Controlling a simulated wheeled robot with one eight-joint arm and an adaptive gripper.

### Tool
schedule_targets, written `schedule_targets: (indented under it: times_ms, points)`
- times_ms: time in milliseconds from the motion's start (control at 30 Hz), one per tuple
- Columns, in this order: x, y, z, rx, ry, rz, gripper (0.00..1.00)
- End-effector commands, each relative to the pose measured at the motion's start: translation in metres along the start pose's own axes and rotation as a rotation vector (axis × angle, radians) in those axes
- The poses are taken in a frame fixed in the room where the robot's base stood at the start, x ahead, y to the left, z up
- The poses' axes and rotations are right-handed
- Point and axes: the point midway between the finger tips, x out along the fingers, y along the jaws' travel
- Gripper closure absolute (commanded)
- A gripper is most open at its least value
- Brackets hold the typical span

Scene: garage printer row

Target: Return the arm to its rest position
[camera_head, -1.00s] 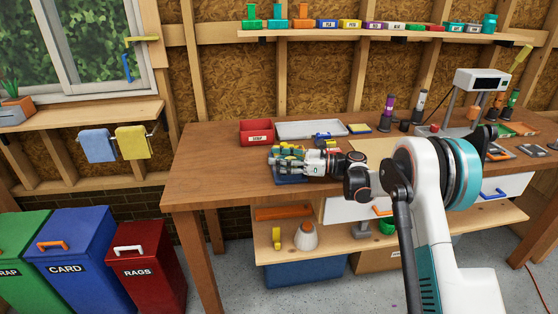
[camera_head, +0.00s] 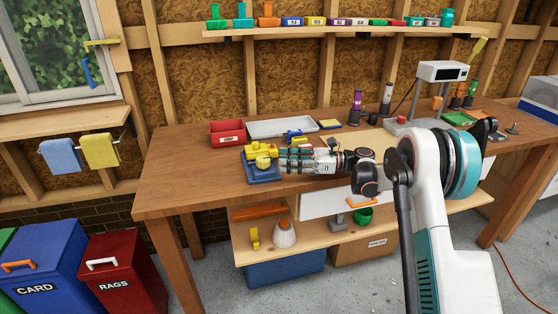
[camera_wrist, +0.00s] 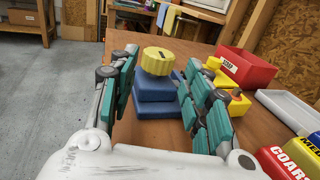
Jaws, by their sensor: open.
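My arm reaches over the wooden workbench (camera_head: 185,180) from the right. My gripper (camera_head: 284,160) is open and empty, just right of a blue stepped block (camera_head: 262,176). A round yellow piece (camera_head: 263,162) rests on this block. In the wrist view my open gripper's two fingers (camera_wrist: 155,70) stand apart with green pads. The round yellow piece (camera_wrist: 158,61) and the blue block (camera_wrist: 156,108) show beyond and between them. Nothing is held between the fingers. I cannot tell the exact gap to the block.
A red bin (camera_head: 227,132), a grey tray (camera_head: 283,128) and yellow parts (camera_head: 260,148) lie behind the block. A white-headed stand (camera_head: 441,72) and dark bottles are at the back right. A lower shelf (camera_head: 330,228) holds a white cone. The bench's left end is clear.

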Motion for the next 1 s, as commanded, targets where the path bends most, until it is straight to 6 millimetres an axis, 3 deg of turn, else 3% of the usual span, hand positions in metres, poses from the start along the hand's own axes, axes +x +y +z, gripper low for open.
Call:
schedule_targets:
  times_ms: [367,567,767,1000]
  points:
    - [0.000,0.001,0.002,-0.006,0.006,-0.002,0.56]
    - [0.003,0.009,0.026,-0.088,0.094,-0.031,0.56]
    - [0.003,0.033,0.060,-0.250,0.263,-0.064,0.56]
    - [-0.006,0.075,0.089,-0.456,0.475,-0.066,0.56]
